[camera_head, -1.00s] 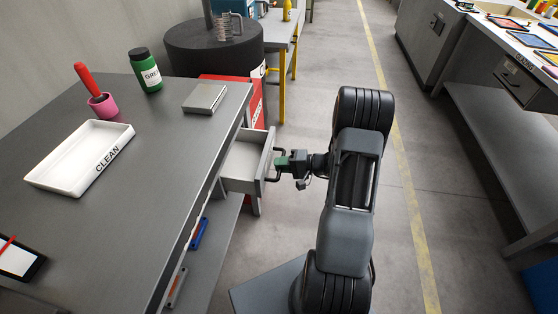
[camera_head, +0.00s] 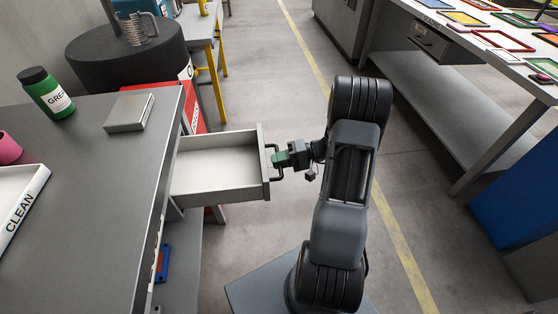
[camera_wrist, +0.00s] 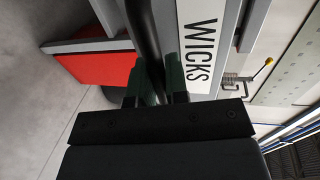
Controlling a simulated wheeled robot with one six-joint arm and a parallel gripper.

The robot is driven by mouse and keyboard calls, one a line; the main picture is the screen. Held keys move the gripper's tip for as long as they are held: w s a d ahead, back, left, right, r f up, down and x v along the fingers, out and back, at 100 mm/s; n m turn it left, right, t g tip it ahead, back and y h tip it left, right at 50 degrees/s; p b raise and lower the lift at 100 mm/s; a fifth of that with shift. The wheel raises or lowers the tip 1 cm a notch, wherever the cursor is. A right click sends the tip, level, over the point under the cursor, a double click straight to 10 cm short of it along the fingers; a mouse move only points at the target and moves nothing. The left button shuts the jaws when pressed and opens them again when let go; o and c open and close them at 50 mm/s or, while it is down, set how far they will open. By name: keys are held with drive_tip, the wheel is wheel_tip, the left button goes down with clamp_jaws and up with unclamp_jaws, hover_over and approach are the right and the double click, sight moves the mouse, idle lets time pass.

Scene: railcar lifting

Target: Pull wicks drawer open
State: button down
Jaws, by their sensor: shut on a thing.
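The wicks drawer (camera_head: 222,168) stands well out from the right side of the grey workbench (camera_head: 95,190) in the head view. Its inside looks empty. Its front carries a dark bar handle (camera_head: 273,150). In the wrist view the drawer front shows a white label reading WICKS (camera_wrist: 200,45), with the dark handle bar (camera_wrist: 143,35) beside it. My gripper (camera_head: 283,160) is shut on the handle; its green fingers also show in the wrist view (camera_wrist: 160,78), on either side of the bar.
A red container (camera_head: 196,108) stands behind the drawer. The floor between this bench and the right-hand bench (camera_head: 455,95) is open.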

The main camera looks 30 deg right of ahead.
drive_tip(key=shift+s+a, duration=0.1)
drive_tip(key=c, duration=1.2)
unclamp_jaws()
drive_tip(key=shift+o, duration=0.2)
drive_tip(key=p+v, duration=0.1)
drive_tip(key=v, duration=1.3)
drive_tip(key=shift+f, duration=0.15)
